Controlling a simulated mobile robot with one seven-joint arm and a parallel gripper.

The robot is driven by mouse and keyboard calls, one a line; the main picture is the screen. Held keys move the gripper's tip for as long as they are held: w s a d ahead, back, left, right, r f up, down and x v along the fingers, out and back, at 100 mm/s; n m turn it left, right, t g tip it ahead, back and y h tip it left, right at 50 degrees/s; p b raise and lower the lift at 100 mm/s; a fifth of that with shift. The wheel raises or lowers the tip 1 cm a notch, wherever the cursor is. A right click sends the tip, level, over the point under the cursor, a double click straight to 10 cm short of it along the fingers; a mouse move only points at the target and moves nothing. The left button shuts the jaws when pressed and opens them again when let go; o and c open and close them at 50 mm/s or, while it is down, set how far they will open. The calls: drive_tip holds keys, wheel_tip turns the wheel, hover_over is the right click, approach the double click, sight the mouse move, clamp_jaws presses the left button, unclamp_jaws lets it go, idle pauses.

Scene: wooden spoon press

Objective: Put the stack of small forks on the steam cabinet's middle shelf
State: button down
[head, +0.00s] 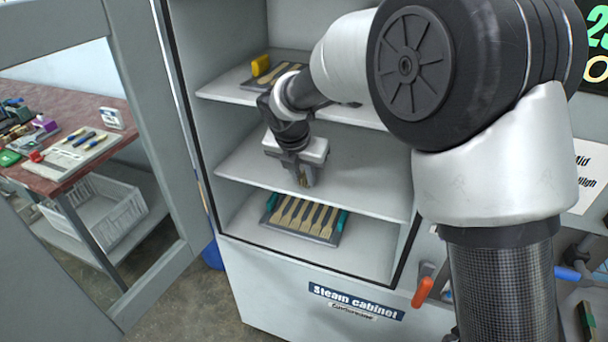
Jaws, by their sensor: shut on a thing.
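The steam cabinet (260,285) stands open in front of me, with three shelf levels showing. Its middle shelf (365,187) is a pale grey board. The rest is hidden by the fingers. I cannot tell whether the stack touches the shelf.
The upper shelf (222,92) bears a dark tray with a yellow block. My arm covers the cabinet's right side. A red-topped table (75,180) and white crate (110,213) stand left.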

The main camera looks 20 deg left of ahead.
drive_tip(key=c, duration=1.6)
unclamp_jaws()
drive_tip(key=shift+s+d+f, duration=0.15)
drive_tip(key=shift+s+f, duration=0.15)
drive_tip(key=shift+f, duration=0.2)
drive_tip(key=shift+o, duration=0.2)
drive_tip(key=shift+f, duration=0.1)
drive_tip(key=shift+r, duration=0.5)
drive_tip(key=p+v, duration=0.1)
drive_tip(key=v, duration=1.1)
drive_tip(key=shift+w+r, duration=0.2)
drive_tip(key=shift+r, duration=0.25)
